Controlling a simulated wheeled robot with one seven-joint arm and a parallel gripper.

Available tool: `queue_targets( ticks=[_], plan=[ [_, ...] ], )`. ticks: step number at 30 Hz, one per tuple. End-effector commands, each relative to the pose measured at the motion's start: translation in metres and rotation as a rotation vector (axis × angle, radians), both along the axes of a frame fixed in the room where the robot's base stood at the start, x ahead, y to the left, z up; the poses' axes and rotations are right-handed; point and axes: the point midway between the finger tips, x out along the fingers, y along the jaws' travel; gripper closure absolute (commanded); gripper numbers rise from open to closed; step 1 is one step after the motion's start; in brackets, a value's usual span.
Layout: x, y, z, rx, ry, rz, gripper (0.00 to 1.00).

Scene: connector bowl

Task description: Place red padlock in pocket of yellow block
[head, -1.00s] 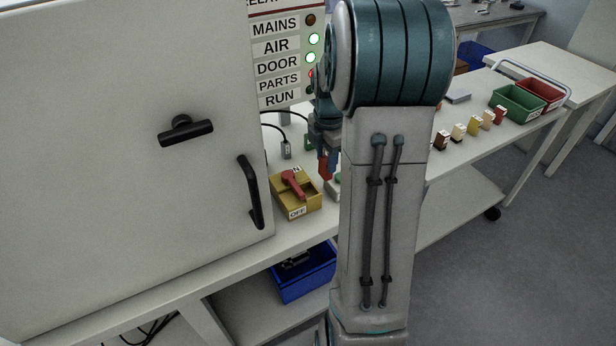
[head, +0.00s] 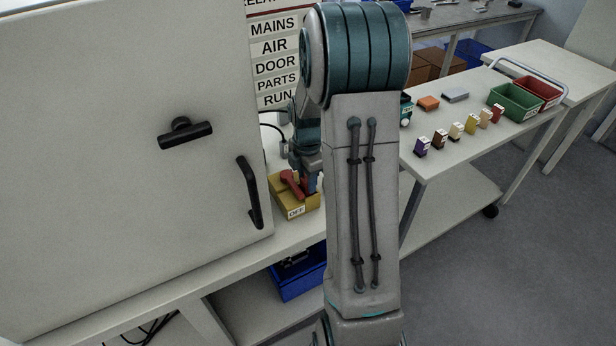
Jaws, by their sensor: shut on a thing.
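The yellow block (head: 312,205) sits on the bench by the grey cabinet, with an OFF label on its front. A red lever (head: 290,184) lies across its top. My gripper (head: 311,184) points down at the block's right part, shut on the red padlock. The padlock is mostly hidden by the fingers and blends with the red lever. I cannot tell whether it is in the pocket or just above it.
The grey cabinet (head: 110,130) with black handles stands close on the left. A labelled panel (head: 273,60) rises behind the block. On the right, small coloured blocks, a green bin (head: 515,102) and a red bin (head: 538,92) stand on a table.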

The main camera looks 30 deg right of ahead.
Motion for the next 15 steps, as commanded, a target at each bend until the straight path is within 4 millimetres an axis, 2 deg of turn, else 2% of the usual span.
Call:
queue_targets(
  ticks=[1,2,3,4,15],
  plan=[
    [-0.0001,-0.0002,-0.0033,0.0,0.0,0.0,0.88],
    [-0.0001,-0.0002,-0.0018,0.0,0.0,0.0,0.56],
    [-0.0001,-0.0002,-0.0015,0.0,0.0,0.0,0.45],
    [-0.0001,-0.0002,-0.0015,0.0,0.0,0.0,0.42],
    [0.0002,-0.0003,0.0048,0.0,-0.001,0.0,0.42]
  ],
)
